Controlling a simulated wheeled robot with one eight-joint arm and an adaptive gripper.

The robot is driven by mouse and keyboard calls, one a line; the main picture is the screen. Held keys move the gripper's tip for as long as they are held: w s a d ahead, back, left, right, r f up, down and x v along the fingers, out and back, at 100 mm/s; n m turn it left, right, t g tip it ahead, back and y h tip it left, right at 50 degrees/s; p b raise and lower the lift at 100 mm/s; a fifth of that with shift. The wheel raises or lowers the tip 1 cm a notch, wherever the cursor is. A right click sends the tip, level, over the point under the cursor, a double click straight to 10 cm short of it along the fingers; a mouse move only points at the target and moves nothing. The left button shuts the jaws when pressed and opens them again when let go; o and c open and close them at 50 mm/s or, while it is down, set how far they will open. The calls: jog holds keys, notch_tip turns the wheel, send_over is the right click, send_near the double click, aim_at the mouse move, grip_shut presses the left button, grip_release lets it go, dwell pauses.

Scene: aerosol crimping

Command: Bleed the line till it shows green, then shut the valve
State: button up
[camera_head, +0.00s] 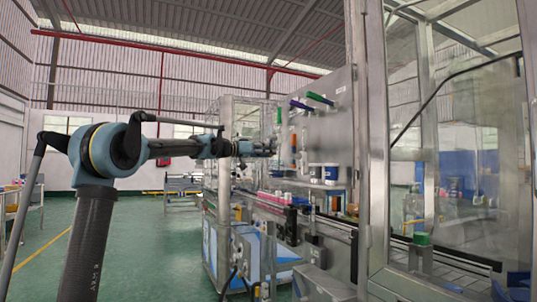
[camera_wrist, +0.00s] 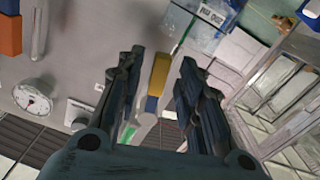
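My gripper (camera_wrist: 160,62) is open, its two dark fingers apart. In the wrist view a yellow piece (camera_wrist: 159,75) shows between the fingers, with a blue piece (camera_wrist: 151,104) and a green strip (camera_wrist: 128,134) below it; I cannot tell how far beyond the fingers they lie. In the head view my gripper (camera_head: 262,148) is beside the machine's grey panel (camera_head: 335,125). The panel carries a green lever (camera_head: 320,99), a blue-purple lever (camera_head: 300,106) and an orange upright piece (camera_head: 293,141). A round white gauge (camera_wrist: 33,98) shows in the wrist view; its reading is too small to tell.
Pink-topped items (camera_head: 282,198) line the conveyor. A metal frame post (camera_head: 376,130) and glass enclosure stand to the right. The green floor (camera_head: 135,245) is open at left.

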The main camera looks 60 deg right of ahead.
jog(key=v, duration=1)
